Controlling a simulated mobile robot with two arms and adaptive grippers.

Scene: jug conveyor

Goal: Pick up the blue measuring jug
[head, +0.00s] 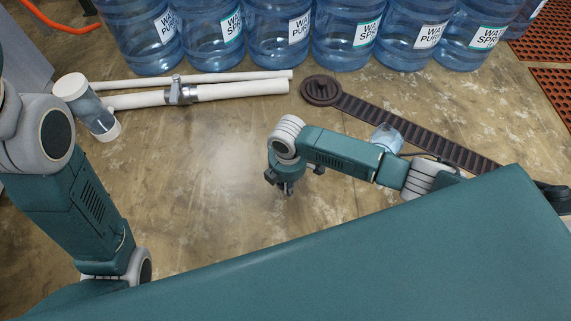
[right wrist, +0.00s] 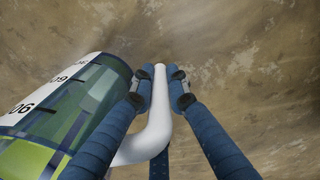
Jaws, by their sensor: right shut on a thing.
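A blue and green measuring jug fills the left of the right wrist view (right wrist: 95,105), with a white scale band, black numbers and a white handle. My right gripper (right wrist: 159,90) is shut on the handle, its dark blue fingers on either side of it. The jug body lies left of the fingers, cut off by the picture edge. In the head view my right gripper (head: 292,181) hangs over the floor at the middle. A pale blue clear vessel (head: 386,138) shows behind my right forearm; I cannot tell whether it is the same jug. My left gripper is not in view.
Several large blue water bottles (head: 279,38) stand along the back. White pipes (head: 230,87) and a clear cylinder with white ends (head: 92,108) lie at the left. A dark conveyor belt (head: 372,115) runs toward the right. The floor (head: 200,160) between is clear.

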